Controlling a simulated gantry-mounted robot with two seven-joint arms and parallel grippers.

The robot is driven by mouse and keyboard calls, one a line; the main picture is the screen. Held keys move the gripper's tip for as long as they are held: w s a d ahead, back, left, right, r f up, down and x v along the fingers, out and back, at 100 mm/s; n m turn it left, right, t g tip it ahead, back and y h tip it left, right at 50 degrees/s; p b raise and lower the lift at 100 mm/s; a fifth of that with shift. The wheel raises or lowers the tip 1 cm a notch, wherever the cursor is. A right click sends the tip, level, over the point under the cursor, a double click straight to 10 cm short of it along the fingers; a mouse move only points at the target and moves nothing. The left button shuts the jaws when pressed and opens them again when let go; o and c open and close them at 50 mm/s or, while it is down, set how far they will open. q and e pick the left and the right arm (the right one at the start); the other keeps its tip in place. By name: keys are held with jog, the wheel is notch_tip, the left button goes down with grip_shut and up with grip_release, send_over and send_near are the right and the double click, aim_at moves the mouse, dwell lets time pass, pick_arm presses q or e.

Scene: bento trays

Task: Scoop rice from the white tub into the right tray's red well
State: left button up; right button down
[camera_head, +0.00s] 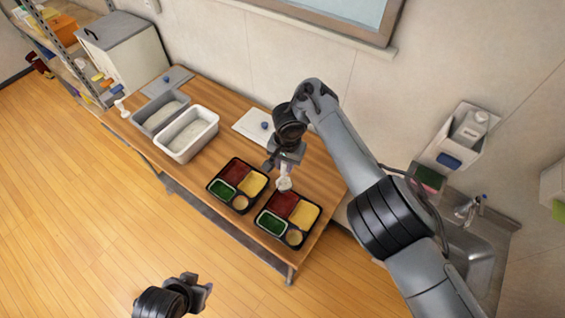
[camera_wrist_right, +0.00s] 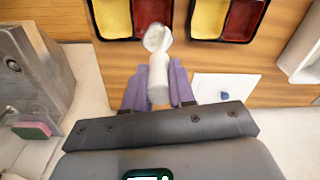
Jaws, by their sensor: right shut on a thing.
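My right gripper (camera_head: 286,165) is shut on the handle of a white scoop (camera_head: 284,183); its purple fingers (camera_wrist_right: 158,88) pinch the handle in the wrist view. The scoop's bowl (camera_wrist_right: 157,39) looks white inside, seemingly with rice. It is at the back edge of the right tray (camera_head: 259,222), by its red well (camera_head: 281,205); the height above it is unclear. The red well also shows in the wrist view (camera_wrist_right: 152,12). The white tub (camera_head: 214,122) with pale rice stands farther left. My left gripper (camera_head: 200,289) is low in the head view, off the table, its jaws unclear.
The left tray (camera_head: 211,193) sits beside the right one. A grey tub (camera_head: 137,113) stands next to the white tub. A white board with a blue knob (camera_head: 264,125) lies behind the trays. A sink (camera_head: 480,262) is at the right, a wall behind the table.

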jog(key=shift+s+d+p, duration=0.15)
jog(key=shift+d+p, duration=0.15)
jog(key=shift+p, duration=0.95)
jog(key=s+d+f+t+y+b, duration=0.3)
jog(key=s+d+f+y+b, duration=0.2)
jog(key=d+f+y+b, duration=0.6)
jog(key=shift+s+d+f+t+y, duration=0.15)
jog(key=shift+d+f+t+y, duration=0.3)
jog(key=shift+f+y, duration=0.65)
